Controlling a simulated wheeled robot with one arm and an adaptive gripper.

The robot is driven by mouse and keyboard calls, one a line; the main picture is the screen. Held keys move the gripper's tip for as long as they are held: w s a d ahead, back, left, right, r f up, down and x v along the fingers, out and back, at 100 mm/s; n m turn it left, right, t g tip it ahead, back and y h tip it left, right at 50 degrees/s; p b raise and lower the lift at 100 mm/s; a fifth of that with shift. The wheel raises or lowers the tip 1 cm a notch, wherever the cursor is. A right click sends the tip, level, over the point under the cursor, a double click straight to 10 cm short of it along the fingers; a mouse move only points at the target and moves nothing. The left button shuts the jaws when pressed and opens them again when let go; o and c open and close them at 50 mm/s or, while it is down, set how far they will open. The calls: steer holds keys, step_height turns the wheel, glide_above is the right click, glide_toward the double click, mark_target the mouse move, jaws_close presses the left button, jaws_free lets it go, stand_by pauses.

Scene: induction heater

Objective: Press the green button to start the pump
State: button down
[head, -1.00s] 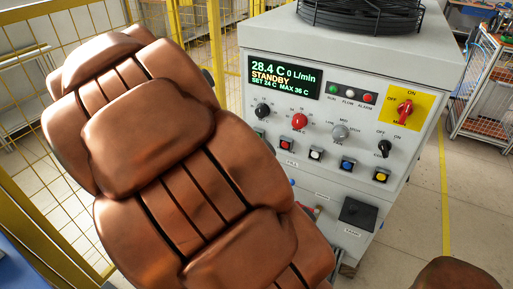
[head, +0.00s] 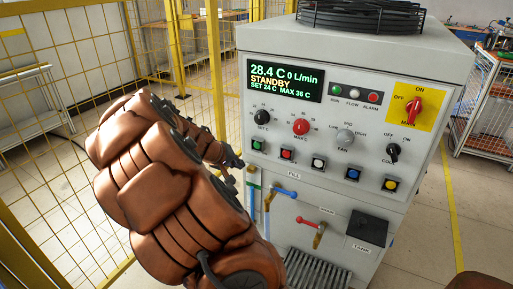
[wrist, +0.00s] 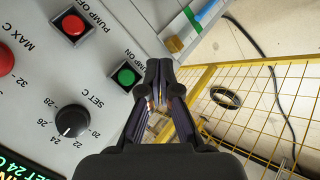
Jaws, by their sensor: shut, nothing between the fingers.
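The green button (head: 258,145) sits at the left end of the button row on the chiller's front panel. In the wrist view the green button (wrist: 126,76), labelled PUMP ON, is just left of my fingertips. My gripper (head: 236,163) is at the panel's left edge, slightly below and left of the button. In the wrist view my gripper (wrist: 158,66) is shut and empty, its tips close beside the button. I cannot tell whether they touch the panel. The display (head: 285,80) reads STANDBY and 0 L/min.
A red PUMP OFF button (wrist: 73,25) and the SET C knob (wrist: 72,121) are close to the green one. Blue-handled (head: 285,192) and red-handled (head: 312,222) valves stick out below. A yellow mesh fence (head: 70,120) stands left of the chiller.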

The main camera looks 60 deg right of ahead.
mark_target(258, 144)
steer(key=d+p, duration=0.2)
steer(key=d, duration=0.6)
steer(key=shift+w+d, duration=0.15)
steer(key=shift+d, duration=0.25)
steer(key=shift+d, duration=0.2)
stand_by(1.3)
steer(key=shift+d, duration=0.2)
